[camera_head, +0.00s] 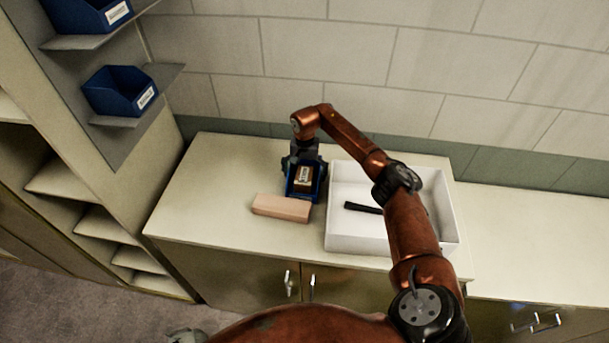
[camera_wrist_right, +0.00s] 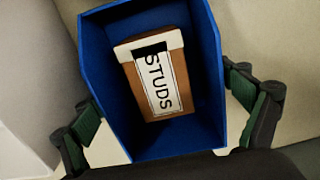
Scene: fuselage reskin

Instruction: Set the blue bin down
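The blue bin (camera_head: 291,190) is at the back of the cream counter (camera_head: 215,190), beneath my right gripper (camera_head: 304,163). In the right wrist view, the blue bin (camera_wrist_right: 98,60) holds a brown box (camera_wrist_right: 175,75) with a white label reading STUDS. The dark fingers of my right gripper lie against the bin's two sides, closed on it. I cannot tell whether the bin's base touches the counter. My left gripper cannot be made out.
A tan block (camera_head: 281,208) lies just in front of the bin. A white tray (camera_head: 350,243) with a black item (camera_head: 363,208) stands to the right. More blue bins (camera_head: 118,92) sit on shelves at the upper left. The counter's left part is clear.

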